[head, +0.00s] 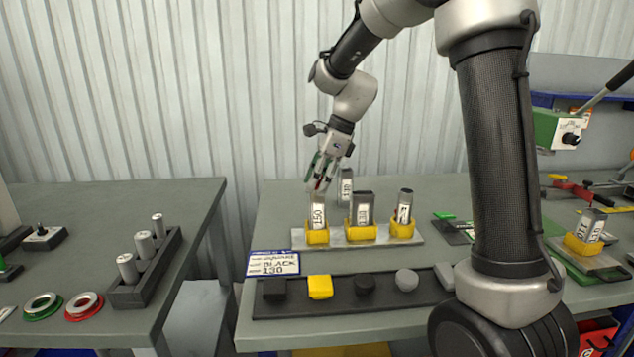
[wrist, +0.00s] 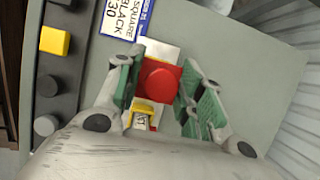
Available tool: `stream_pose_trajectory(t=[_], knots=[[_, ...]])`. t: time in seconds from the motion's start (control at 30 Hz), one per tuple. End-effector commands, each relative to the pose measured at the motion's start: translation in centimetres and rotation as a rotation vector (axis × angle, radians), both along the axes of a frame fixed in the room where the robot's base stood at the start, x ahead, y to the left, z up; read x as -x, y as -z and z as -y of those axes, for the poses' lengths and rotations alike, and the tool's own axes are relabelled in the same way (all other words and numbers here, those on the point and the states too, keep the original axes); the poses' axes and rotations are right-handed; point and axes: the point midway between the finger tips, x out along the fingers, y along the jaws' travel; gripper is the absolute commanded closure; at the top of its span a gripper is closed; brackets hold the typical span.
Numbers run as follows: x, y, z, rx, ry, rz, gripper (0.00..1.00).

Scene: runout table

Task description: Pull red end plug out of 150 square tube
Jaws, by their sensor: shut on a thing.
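The square tube labelled 150 (head: 318,214) stands upright in a yellow holder (head: 317,237) at the left end of a metal plate. My gripper (head: 319,184) points down right above this tube. In the wrist view the red end plug (wrist: 158,79) sits between the two green-padded fingers of my gripper (wrist: 158,85), which are shut on it. In the head view only a speck of red shows between the fingertips. I cannot tell whether the plug is still seated in the tube mouth.
Two more tubes (head: 361,208) (head: 404,205) stand in yellow holders to the right, and another tube (head: 346,186) stands behind. A dark strip (head: 335,305) with several plugs lies in front, beside a card (head: 273,263) reading BLACK 130. The table's back left is clear.

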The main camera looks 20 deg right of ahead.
Motion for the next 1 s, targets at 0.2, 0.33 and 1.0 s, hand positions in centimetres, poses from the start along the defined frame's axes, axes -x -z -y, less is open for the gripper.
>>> stream_pose_trajectory(t=[0.2, 0.33, 1.0], knots=[[-0.1, -0.8, 0.0, 0.0, 0.0, 0.002, 0.93], [-0.1, -1.2, 0.0, 0.0, 0.0, 0.002, 0.93], [-0.1, -3.4, 0.0, -0.001, 0.0, 0.002, 0.93]])
